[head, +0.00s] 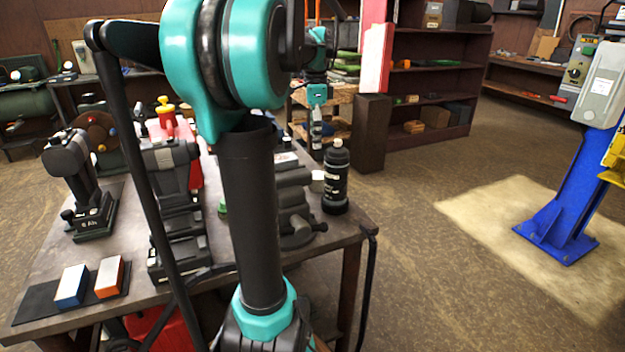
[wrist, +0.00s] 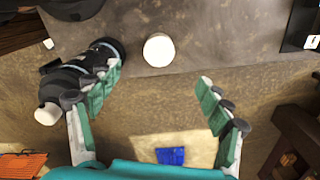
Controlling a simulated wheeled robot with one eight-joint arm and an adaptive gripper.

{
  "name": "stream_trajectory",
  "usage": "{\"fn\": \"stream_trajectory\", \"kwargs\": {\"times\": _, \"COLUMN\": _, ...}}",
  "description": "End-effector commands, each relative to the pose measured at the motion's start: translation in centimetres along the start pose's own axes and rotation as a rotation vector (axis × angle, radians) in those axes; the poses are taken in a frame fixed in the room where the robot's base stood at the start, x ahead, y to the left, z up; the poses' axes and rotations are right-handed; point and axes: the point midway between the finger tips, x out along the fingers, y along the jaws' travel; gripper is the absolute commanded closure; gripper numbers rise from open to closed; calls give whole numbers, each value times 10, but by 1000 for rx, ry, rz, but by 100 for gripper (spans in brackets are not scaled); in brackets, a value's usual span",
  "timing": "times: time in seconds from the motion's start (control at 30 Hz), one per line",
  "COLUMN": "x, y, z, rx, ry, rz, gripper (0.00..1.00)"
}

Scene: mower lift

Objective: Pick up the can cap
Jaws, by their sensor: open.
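A small white round piece, which looks like the can cap (wrist: 158,50), sits on the table near its edge in the wrist view. In the head view the cap (head: 318,181) is partly hidden beside a black bottle (head: 335,180). My gripper (wrist: 160,84) is open and empty, with its teal-padded fingers spread to either side below the cap in the picture. In the head view my gripper (head: 316,142) points down near the table's far edge, above the cap.
The workbench (head: 215,258) carries a grey vise (head: 295,205), power tools and two sanding blocks (head: 90,282). A blue lift post (head: 565,205) stands at right on a pale floor patch. The floor between is clear.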

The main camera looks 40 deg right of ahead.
Motion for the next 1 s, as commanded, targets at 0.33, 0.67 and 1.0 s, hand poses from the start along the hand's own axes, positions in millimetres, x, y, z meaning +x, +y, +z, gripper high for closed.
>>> {"fn": "stream_trajectory", "kwargs": {"times": 0.33, "x": 68, "y": 0, "z": 0, "rx": 0, "ry": 0, "rz": 0, "gripper": 21}}
{"fn": "stream_trajectory", "kwargs": {"times": 0.67, "x": 94, "y": 0, "z": -2, "rx": 0, "ry": 0, "rz": 0, "gripper": 21}}
{"fn": "stream_trajectory", "kwargs": {"times": 1.0, "x": 136, "y": 0, "z": -8, "rx": 0, "ry": 0, "rz": 0, "gripper": 21}}
